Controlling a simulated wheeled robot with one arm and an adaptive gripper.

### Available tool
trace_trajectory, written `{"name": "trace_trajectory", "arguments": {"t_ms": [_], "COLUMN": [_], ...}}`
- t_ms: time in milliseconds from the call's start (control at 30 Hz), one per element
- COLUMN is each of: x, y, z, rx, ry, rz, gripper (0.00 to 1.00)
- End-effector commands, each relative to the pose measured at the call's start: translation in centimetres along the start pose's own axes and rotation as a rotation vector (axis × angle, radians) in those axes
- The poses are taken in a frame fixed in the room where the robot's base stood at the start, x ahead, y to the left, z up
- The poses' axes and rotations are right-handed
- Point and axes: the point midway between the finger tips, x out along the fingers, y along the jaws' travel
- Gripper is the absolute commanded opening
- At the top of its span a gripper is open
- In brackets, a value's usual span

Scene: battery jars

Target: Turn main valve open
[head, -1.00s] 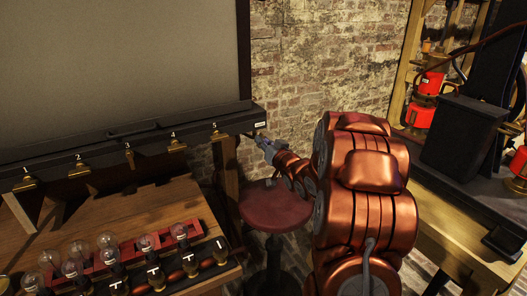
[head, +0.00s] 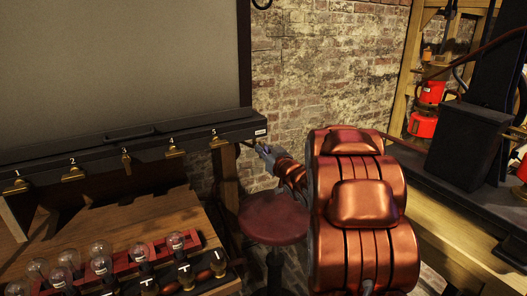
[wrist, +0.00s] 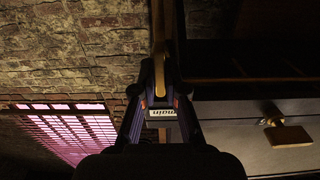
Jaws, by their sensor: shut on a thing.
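The main valve shows in the wrist view as a narrow brass lever (wrist: 159,76) beside a white label reading "main" (wrist: 162,113), upside down there. My gripper (wrist: 160,88) has its two dark fingers on either side of the lever and is shut on it. In the head view my gripper (head: 264,150) is at the right end of the long black rail (head: 90,160), just below the small white label (head: 260,132). The lever is mostly hidden there by the gripper, and its exact angle is hard to tell.
Several numbered brass valves, such as number 5 (head: 218,143), line the rail to the left. Glass bulbs (head: 100,264) stand on the wooden bench below. A round red stool (head: 273,218) is under my arm. A brick wall (head: 320,70) is behind; red lanterns (head: 424,122) stand at right.

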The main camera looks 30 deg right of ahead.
Motion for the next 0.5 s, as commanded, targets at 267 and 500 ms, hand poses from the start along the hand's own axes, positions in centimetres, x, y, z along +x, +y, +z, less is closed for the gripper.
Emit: {"name": "trace_trajectory", "arguments": {"t_ms": [267,500], "x": [-0.01,-0.01], "y": [-0.01,-0.01], "z": [0.11,0.05], "rx": [0.000,0.000], "ry": [-0.002,-0.001], "rz": [0.000,0.000], "gripper": [0.32,0.36]}}
